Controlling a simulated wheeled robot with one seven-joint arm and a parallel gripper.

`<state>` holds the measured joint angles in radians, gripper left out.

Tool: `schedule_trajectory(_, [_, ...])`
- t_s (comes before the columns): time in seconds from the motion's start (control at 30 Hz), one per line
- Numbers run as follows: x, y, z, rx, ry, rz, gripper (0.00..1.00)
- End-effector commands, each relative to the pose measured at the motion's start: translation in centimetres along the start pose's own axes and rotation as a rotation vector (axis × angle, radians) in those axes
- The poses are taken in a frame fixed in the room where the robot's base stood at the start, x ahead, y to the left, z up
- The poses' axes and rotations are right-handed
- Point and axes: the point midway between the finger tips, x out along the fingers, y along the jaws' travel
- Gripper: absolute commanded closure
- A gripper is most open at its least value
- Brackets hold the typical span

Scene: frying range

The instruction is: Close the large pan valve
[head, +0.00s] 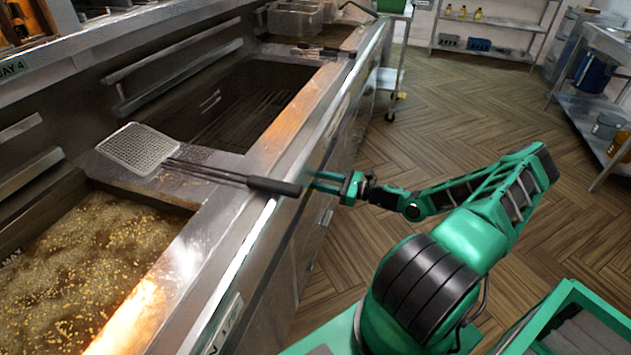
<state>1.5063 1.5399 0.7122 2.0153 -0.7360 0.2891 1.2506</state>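No valve that I can pick out shows in this view; the lower front of the fryer (312,215) is partly hidden by its edge and my arm. A large pan of bubbling oil with golden bits (75,265) is at the lower left. My gripper (318,181) is at the fryer's front edge, pointing left, beside the dark handle end of a mesh skimmer (140,148).
The skimmer lies across the divider between the oil pan and a dark well (245,105). Wire baskets (293,20) stand at the far end. Steel shelves (490,50) stand at the back and a steel table (600,105) at the right. Wooden floor (455,115) between is clear.

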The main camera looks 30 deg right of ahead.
Motion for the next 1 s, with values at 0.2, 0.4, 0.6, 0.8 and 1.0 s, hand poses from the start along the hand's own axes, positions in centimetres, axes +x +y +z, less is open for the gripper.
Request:
schedule_trajectory(0.2, [0.1, -0.01, 0.0, 0.0, 0.0, 0.0, 0.64])
schedule_trajectory(0.4, [0.08, -0.01, 0.0, 0.0, 0.0, 0.0, 1.0])
schedule_trajectory(0.6, [0.06, -0.06, 0.0, -0.003, 0.0, -0.001, 1.0])
schedule_trajectory(0.8, [0.06, -0.05, -0.02, -0.044, 0.001, -0.002, 1.0])
schedule_trajectory(1.0, [0.03, 0.0, -0.02, -0.156, 0.002, -0.003, 1.0])
